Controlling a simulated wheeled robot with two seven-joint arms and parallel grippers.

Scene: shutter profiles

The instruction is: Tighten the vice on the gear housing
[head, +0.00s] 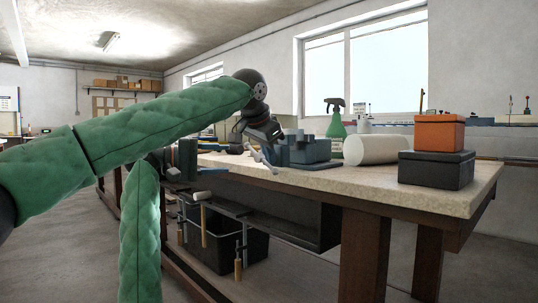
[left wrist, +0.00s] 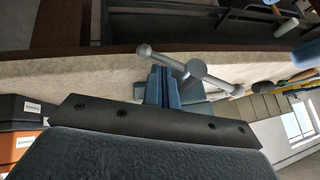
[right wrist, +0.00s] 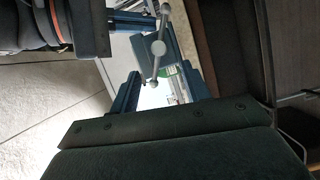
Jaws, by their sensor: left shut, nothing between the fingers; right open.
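The blue-grey vice (head: 308,152) stands at the bench edge in the head view. Its pale handle bar (head: 263,160) sticks out at the front. The bar with ball ends also shows in the left wrist view (left wrist: 205,76) and the right wrist view (right wrist: 164,28). I cannot tell the gear housing apart from the vice. My left gripper (head: 272,133) is shut and empty, close above the handle; its fingers (left wrist: 163,86) meet just short of the bar. My right gripper (head: 190,165) is open, left of the vice. Its fingers (right wrist: 162,88) are spread, with the bar beyond and between them; contact is unclear.
On the bench (head: 365,184) stand a green spray bottle (head: 336,124), a white roll (head: 371,149), and an orange box (head: 439,132) on a dark box (head: 436,169). Tools hang under the bench edge above a black bin (head: 235,250). The bench front right is clear.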

